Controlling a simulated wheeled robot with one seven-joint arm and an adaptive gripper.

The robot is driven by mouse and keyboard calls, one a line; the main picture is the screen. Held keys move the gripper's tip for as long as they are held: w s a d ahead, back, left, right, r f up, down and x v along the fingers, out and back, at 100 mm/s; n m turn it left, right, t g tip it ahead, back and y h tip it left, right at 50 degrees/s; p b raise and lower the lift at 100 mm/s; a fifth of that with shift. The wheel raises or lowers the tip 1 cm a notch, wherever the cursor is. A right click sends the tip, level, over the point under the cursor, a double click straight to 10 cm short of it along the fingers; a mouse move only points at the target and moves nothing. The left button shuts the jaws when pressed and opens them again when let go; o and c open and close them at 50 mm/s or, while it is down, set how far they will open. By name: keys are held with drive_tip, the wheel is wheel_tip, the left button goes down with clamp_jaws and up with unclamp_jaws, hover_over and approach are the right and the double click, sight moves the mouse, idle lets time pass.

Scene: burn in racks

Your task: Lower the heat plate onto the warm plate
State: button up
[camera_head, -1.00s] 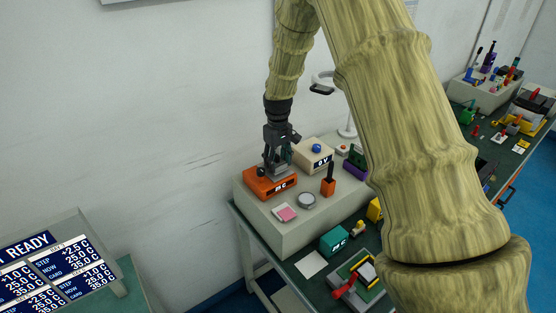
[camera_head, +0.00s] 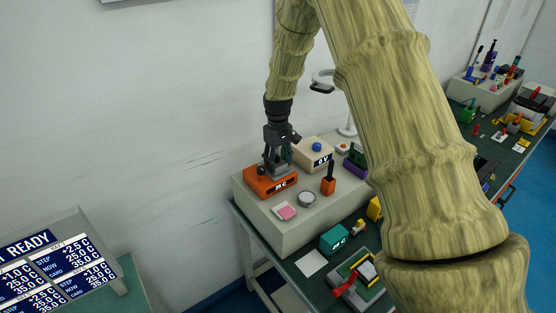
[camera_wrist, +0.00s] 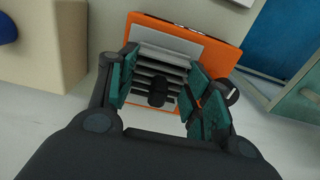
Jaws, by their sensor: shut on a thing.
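The orange warm plate (camera_head: 269,182), a box with a lit display on its front, sits on the raised bench shelf. It also shows in the wrist view (camera_wrist: 222,49) with a pale top. The heat plate, a grey finned block (camera_wrist: 160,62) with a black knob (camera_wrist: 157,92) in its middle, lies between my fingers over the warm plate's top. My gripper (camera_head: 277,165) points down and is shut on it, with teal finger pads at its sides. In the wrist view my gripper (camera_wrist: 160,97) hides its edges. I cannot tell whether its underside touches the warm plate.
A cream box (camera_head: 313,154) with a blue knob stands close behind to the right. An orange holder (camera_head: 328,186), a round silver dish (camera_head: 307,199) and a pink pad (camera_head: 285,211) stand in front. The wall (camera_head: 170,130) is close behind on the left.

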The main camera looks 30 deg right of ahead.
drive_tip(key=shift+f, duration=0.1)
idle(0.3)
drive_tip(key=o, duration=1.2)
wheel_tip(320, 180, up, 12)
drive_tip(key=shift+d+f, duration=0.1)
